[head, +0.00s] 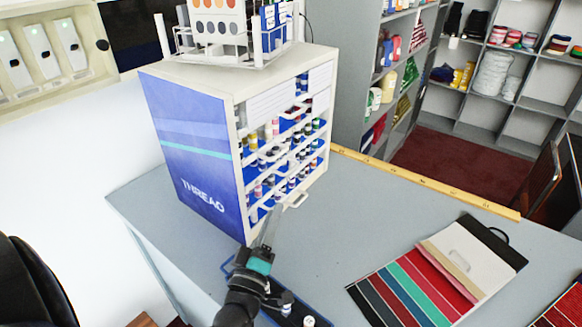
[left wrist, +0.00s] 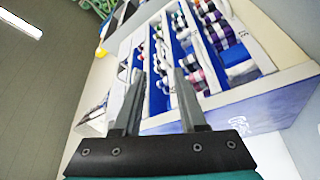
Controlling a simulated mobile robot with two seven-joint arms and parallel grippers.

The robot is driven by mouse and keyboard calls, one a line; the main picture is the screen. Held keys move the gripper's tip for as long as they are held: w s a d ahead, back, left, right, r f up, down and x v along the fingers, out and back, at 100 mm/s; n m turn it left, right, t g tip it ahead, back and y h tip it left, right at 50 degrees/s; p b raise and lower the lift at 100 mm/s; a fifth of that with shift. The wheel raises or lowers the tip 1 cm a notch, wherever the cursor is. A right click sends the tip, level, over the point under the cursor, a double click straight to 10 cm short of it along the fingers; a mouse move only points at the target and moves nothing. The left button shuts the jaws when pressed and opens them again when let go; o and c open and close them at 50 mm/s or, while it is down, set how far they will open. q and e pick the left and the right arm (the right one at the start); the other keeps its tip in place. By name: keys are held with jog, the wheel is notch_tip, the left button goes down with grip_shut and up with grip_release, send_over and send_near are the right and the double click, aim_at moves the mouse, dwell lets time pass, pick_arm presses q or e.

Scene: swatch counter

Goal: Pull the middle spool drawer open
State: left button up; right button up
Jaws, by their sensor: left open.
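The thread cabinet (head: 205,150) stands on the counter, with a blue side marked THREAD. Its front has several rows of spools behind white rails; the middle spool drawer (head: 285,158) seems to be among these rows, and I cannot tell exactly how far it is out. A white handle (head: 299,201) sticks out low on the front. My left gripper (head: 270,224) is open and empty, in front of the cabinet's lower near corner. In the left wrist view the open fingers (left wrist: 155,88) point toward the drawer fronts and spools (left wrist: 215,30). Contact with a handle is not clear.
A wooden ruler (head: 430,184) runs along the counter's back edge. A fabric swatch folder (head: 425,280) lies to the right. A dark blue mat with small spools (head: 286,303) lies by my left wrist. A rack with colour cards (head: 220,30) tops the cabinet. The counter's middle is clear.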

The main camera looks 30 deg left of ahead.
aim_at(289, 171)
pick_arm(q)
jog(key=p+x, duration=0.1)
jog(key=x, duration=1.1)
jog(key=shift+w+a+r, duration=0.1)
jog(key=shift+w+a, duration=0.05)
jog(key=shift+w, duration=0.4)
pick_arm(e)
jog(key=shift+w+d+r, duration=0.1)
jog(key=shift+w+r, duration=0.25)
jog(key=shift+r, duration=0.25)
jog(key=shift+s, duration=0.1)
pick_arm(q)
grip_shut()
jog(key=shift+r, duration=0.15)
